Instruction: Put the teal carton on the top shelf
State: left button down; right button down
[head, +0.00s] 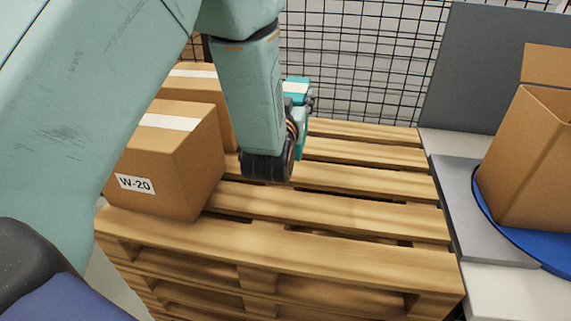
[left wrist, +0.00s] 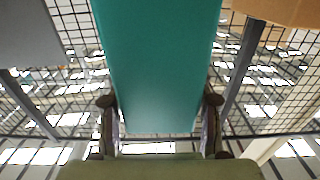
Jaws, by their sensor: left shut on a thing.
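The teal carton (left wrist: 160,60) fills the middle of the left wrist view, between the two fingers of my left gripper (left wrist: 160,108). The gripper is shut on it. In the head view only a small part of the teal carton (head: 297,86), with a pale band on it, shows behind my left forearm, above the far part of the pallet. My left arm hides most of the carton and the gripper there. I cannot tell how high it hangs above the slats. My right gripper is not in view. No shelf can be made out.
A wooden pallet stack (head: 350,215) has brown cartons on its left, one marked W-20 (head: 170,160). Its middle and right slats are bare. A black wire fence (head: 365,60) stands behind. At right, an open brown box (head: 530,160) sits on a blue disc (head: 485,205) beside a grey panel (head: 480,65).

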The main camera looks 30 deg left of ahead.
pick_arm(q)
jog(key=f, duration=0.5)
jog(key=shift+s+d+f+b, duration=0.1)
jog(key=shift+s+d+b, duration=0.1)
jog(key=shift+b, duration=0.15)
jog(key=f, duration=0.4)
jog(key=shift+a, duration=0.4)
jog(key=shift+d+f, duration=0.1)
jog(key=shift+f, duration=0.15)
jog(key=shift+d, duration=0.2)
jog(key=shift+w+a+f+b, duration=0.1)
jog(key=shift+f+b, duration=0.05)
jog(key=shift+b, duration=0.15)
jog(key=c, duration=0.8)
grip_release()
jog(key=shift+a, duration=0.15)
jog(key=shift+c, duration=0.2)
jog(key=shift+o, duration=1.4)
jog(key=shift+d, duration=0.2)
